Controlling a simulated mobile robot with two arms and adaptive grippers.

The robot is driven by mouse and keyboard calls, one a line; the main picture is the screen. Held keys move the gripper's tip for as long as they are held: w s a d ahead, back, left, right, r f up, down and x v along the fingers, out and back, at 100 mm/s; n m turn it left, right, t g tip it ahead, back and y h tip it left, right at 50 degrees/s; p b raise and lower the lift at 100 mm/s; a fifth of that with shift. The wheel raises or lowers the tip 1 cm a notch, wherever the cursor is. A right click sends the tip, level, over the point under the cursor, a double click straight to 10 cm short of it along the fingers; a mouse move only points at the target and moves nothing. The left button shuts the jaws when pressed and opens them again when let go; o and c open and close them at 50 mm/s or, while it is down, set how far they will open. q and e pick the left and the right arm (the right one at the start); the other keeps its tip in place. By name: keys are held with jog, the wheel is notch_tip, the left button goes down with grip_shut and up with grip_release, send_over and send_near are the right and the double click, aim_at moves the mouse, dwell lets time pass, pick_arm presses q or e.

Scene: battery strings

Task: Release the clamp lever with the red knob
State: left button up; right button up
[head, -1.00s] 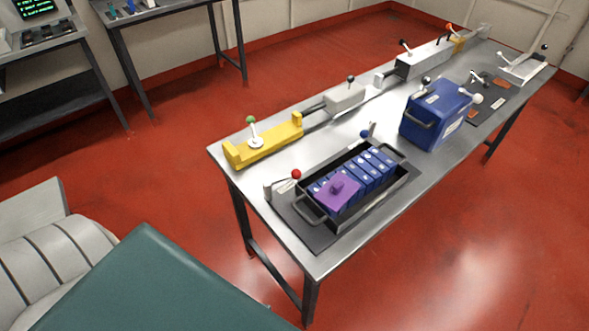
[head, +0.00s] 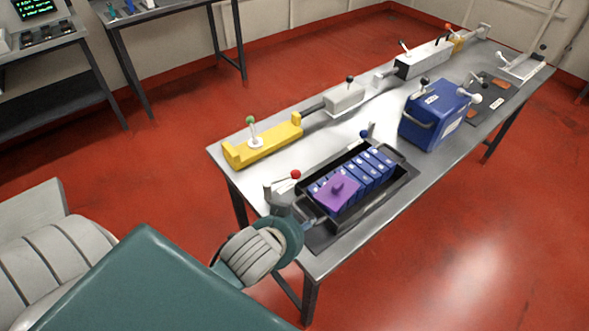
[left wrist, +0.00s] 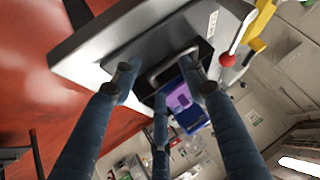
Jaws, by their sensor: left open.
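The clamp lever with the red knob (head: 296,174) stands at the near left end of the black tray (head: 372,206) on the metal table. Its arm leans toward the right from a grey post. The red knob also shows in the left wrist view (left wrist: 228,60), to the right of my fingers. My left gripper (head: 290,208) is beside the tray's near end, just below the lever in the picture. In the left wrist view its fingers (left wrist: 163,88) are spread and empty, around the view of the tray handle (left wrist: 172,60). My right gripper is not in view.
The tray holds several blue cells and a purple block (head: 338,191). A blue-knobbed lever (head: 365,133) stands at its far side. A yellow fixture with a green knob (head: 262,147) lies behind. A blue box (head: 435,116) stands to the right.

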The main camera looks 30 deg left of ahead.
pick_arm(q)
jog(key=w+d+r+m+t+h, duration=0.15)
jog(key=w+r+t, duration=0.25)
jog(key=w+r, duration=0.45)
jog(key=w+d+r+m+t+h, duration=0.1)
jog(key=w+d+r+m+t, duration=0.2)
jog(key=w+r+t, duration=0.35)
jog(key=w+d+r+m+g+h, duration=0.1)
jog(key=d+r+m+g+h, duration=0.5)
jog(key=d+r+m+h, duration=1)
jog(key=m+g+y, duration=0.8)
jog(key=g+y, duration=0.4)
jog(key=y, duration=0.4)
send_near(295, 170)
jog(key=shift+h, duration=0.25)
jog(key=f+p, duration=0.1)
jog(key=f, duration=0.4)
jog(key=d+f+p, duration=0.1)
jog(key=f, duration=0.2)
jog(key=shift+w+f+p, duration=0.15)
jog(key=shift+w+p, duration=0.2)
jog(key=shift+w+d+f, duration=0.1)
jog(key=shift+f, duration=0.7)
grip_shut()
